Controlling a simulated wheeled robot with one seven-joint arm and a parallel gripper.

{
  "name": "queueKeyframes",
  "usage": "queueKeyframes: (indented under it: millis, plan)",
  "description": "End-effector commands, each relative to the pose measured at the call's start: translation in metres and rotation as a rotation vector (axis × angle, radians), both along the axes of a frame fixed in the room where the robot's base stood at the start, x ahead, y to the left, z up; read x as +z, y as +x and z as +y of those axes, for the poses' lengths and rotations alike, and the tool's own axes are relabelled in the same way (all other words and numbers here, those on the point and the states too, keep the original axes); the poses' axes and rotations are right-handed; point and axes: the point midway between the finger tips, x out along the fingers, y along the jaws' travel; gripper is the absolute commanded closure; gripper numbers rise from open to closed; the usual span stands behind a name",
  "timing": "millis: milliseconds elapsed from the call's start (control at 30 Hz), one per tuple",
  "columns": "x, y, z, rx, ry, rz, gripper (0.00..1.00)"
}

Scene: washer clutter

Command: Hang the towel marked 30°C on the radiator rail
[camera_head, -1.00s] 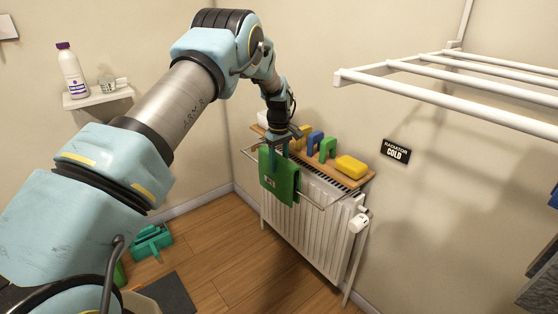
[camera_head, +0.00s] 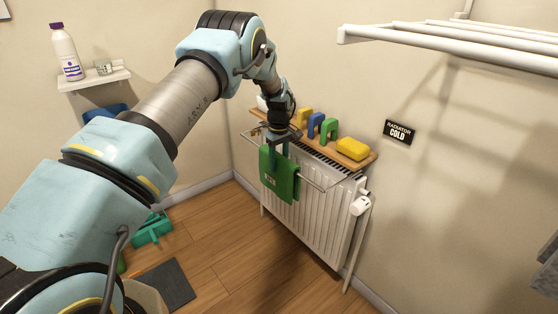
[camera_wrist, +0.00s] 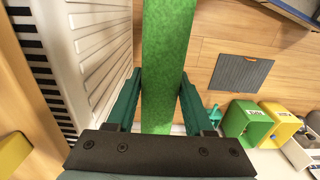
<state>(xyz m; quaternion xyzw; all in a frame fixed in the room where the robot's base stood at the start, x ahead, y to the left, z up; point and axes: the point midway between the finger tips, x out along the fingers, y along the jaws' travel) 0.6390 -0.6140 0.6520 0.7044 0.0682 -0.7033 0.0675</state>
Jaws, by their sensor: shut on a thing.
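The green towel (camera_head: 280,179) hangs down in front of the radiator (camera_head: 313,222), at its rail (camera_head: 312,184). Its small pale label is too small to read. My gripper (camera_head: 279,156) is at the towel's top edge and shut on it. In the wrist view the towel (camera_wrist: 166,62) is a green strip between my two fingers (camera_wrist: 158,98). The rail shows to the right of the towel in the head view. I cannot tell whether the towel rests over the rail, as the contact is hidden.
A wooden shelf (camera_head: 327,149) above the radiator holds a yellow sponge (camera_head: 353,149) and several coloured blocks. A white drying rack (camera_head: 450,42) is at the upper right. In the wrist view, a green bin (camera_wrist: 238,120) and a yellow bin (camera_wrist: 279,122) stand on the right.

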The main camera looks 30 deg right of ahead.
Motion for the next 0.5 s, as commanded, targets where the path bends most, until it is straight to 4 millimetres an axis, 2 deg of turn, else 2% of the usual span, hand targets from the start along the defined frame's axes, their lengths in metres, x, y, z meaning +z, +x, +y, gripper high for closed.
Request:
queueKeyframes:
  millis: [333, 367, 500]
  plan:
    - [-0.0013, 0.0003, -0.0003, 0.000, -0.001, -0.001, 1.00]
    - [-0.0013, 0.0003, -0.0003, 0.000, -0.001, -0.001, 0.47]
    - [-0.0013, 0.0003, -0.0003, 0.000, -0.001, -0.001, 0.31]
